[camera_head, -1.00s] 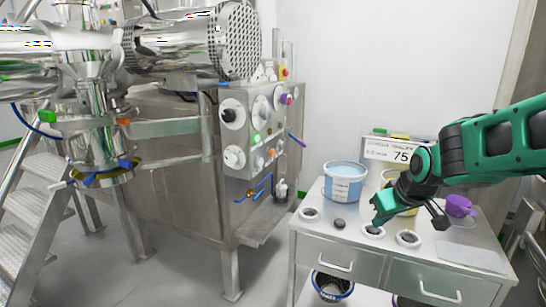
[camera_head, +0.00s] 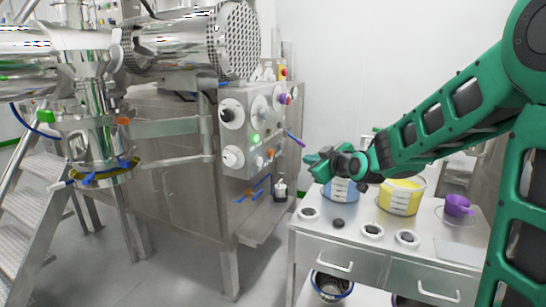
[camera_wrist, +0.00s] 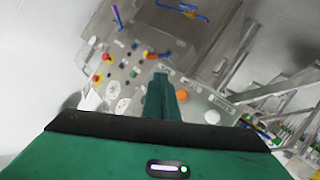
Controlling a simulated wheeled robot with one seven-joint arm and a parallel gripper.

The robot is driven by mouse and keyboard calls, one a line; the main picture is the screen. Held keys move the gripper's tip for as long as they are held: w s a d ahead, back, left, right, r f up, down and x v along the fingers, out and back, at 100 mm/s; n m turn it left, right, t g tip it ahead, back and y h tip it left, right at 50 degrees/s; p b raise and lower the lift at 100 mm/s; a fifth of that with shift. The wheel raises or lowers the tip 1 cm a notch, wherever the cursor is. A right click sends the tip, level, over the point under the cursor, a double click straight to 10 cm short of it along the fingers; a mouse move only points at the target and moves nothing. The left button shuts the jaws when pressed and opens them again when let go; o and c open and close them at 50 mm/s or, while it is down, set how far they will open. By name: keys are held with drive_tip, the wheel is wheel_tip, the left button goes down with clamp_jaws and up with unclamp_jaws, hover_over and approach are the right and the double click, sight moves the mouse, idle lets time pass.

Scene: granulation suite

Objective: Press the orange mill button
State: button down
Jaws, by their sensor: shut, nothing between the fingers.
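The control panel (camera_head: 243,172) on the steel machine carries knobs and lit buttons. A small orange button (camera_head: 271,153) sits low on it, to the right of a lit green button (camera_head: 255,139). My gripper (camera_head: 310,158) is shut and empty, to the right of the panel and apart from it, pointing left. In the wrist view my shut fingers (camera_wrist: 160,80) point at the panel face. There an orange disc (camera_wrist: 181,95) shows just right of the fingers, and a smaller orange spot lies above them. I cannot tell which is the mill button. The fingers hide part of the panel.
A purple lever (camera_head: 294,138) sticks out from the panel's right side, close to my gripper. Below my arm, the steel table (camera_head: 450,253) holds a blue-labelled bucket (camera_head: 341,190), a yellow bucket (camera_head: 401,198) and a purple scoop (camera_head: 458,205).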

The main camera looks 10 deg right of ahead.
sight(271, 153)
drive_tip(key=shift+a, duration=0.15)
drive_tip(key=w+a, duration=0.5)
drive_tip(key=a, duration=0.1)
drive_tip(key=shift+a, duration=0.4)
drive_tip(key=shift+w+a, duration=0.2)
idle(1.8)
drive_tip(key=shift+w+a, duration=0.4)
drive_tip(key=shift+a, duration=0.15)
idle(1.2)
drive_tip(key=shift+s+d, duration=0.55)
drive_tip(key=shift+d, duration=0.15)
